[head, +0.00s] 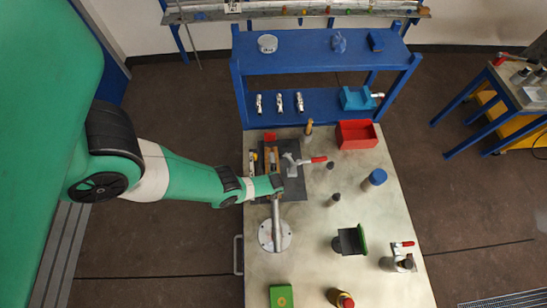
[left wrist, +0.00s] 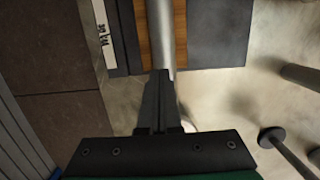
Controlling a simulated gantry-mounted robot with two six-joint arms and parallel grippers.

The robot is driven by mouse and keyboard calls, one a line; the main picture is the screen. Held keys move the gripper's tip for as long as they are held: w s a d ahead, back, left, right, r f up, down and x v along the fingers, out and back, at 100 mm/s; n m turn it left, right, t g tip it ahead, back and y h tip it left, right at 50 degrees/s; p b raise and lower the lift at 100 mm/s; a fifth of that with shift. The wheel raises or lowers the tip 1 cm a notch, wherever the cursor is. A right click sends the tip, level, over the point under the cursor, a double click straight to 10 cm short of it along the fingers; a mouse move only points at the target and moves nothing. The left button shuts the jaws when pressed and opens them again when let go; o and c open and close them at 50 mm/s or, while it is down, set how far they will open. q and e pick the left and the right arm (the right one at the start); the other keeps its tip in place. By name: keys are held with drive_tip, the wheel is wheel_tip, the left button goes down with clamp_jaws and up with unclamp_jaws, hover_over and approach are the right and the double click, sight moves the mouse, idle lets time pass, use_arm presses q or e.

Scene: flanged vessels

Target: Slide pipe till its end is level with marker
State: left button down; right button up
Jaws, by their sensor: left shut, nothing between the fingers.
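The silver pipe (head: 276,222) runs from a round flanged plate (head: 288,236) up toward a dark mat in the head view. In the left wrist view the pipe (left wrist: 166,38) passes over a wooden strip (left wrist: 180,30) and behind my fingers. My left gripper (head: 277,187) is shut and empty; its fingertips (left wrist: 158,76) overlap the pipe in view, and I cannot tell whether they touch it. A small red piece (head: 269,137) sits at the far end of the strip; I cannot tell whether it is the marker. My arm and gripper hide part of the pipe.
A toggle clamp with a red handle (head: 318,159) stands right of the pipe on the dark mat (head: 294,188). A red bin (head: 357,134), a blue-topped jar (head: 376,178) and a black-and-green holder (head: 350,240) stand further right. The table between them is mostly clear.

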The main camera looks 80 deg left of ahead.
use_arm(q)
approach(275, 214)
drive_tip(key=f, duration=0.2)
drive_tip(key=d+f, duration=0.2)
drive_tip(key=f, duration=0.1)
drive_tip(key=shift+s+d+f, duration=0.1)
drive_tip(key=shift+s+f, duration=0.2)
drive_tip(key=shift+s, duration=0.05)
